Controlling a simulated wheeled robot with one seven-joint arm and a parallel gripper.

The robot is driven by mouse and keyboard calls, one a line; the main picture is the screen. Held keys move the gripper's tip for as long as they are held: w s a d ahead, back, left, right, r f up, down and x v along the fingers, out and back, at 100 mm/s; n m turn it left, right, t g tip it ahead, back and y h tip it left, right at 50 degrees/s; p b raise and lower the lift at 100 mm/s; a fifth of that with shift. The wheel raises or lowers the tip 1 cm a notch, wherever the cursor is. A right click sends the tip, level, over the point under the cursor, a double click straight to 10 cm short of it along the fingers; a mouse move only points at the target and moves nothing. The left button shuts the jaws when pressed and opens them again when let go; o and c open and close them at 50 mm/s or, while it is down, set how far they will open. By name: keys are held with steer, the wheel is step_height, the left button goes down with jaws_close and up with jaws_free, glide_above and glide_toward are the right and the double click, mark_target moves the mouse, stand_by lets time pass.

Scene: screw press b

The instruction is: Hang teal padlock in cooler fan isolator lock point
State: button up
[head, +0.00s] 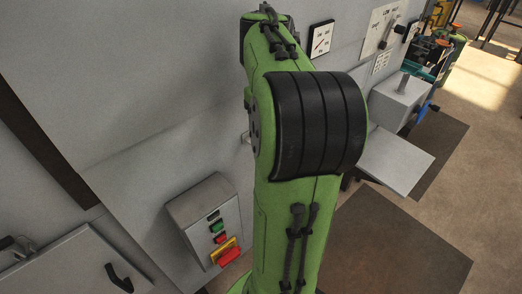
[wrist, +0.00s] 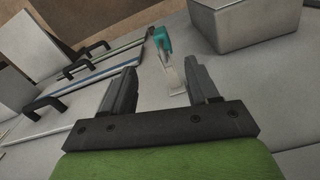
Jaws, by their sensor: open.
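The teal padlock (wrist: 163,39) shows in the wrist view, beyond my fingertips and near the middle. A small pale metal bracket (wrist: 175,79), which may be the lock point, stands out from the grey panel between the padlock and my gripper. The padlock meets or overlaps the bracket's far end; I cannot tell whether its shackle passes through it. My gripper (wrist: 160,64) is open, its fingers apart on either side of the bracket, with nothing clamped. In the head view my green arm hides the padlock and gripper.
A grey box (wrist: 245,22) stands close to the padlock in the wrist view. Black handles (wrist: 45,102) are at left. In the head view, a control box (head: 207,219) with green and red buttons is left of my arm, and a gauge (head: 320,40) is above.

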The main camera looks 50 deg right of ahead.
step_height(320, 180, down, 13)
steer(key=b, duration=0.3)
steer(key=shift+w+a+r, duration=0.15)
steer(key=shift+c, duration=0.2)
jaws_close()
steer(key=shift+o, duration=0.4)
jaws_free()
steer(key=shift+r, duration=0.15)
step_height(320, 180, up, 16)
steer(key=p, duration=0.5)
steer(key=shift+f+p, duration=0.2)
steer(key=shift+p, duration=0.2)
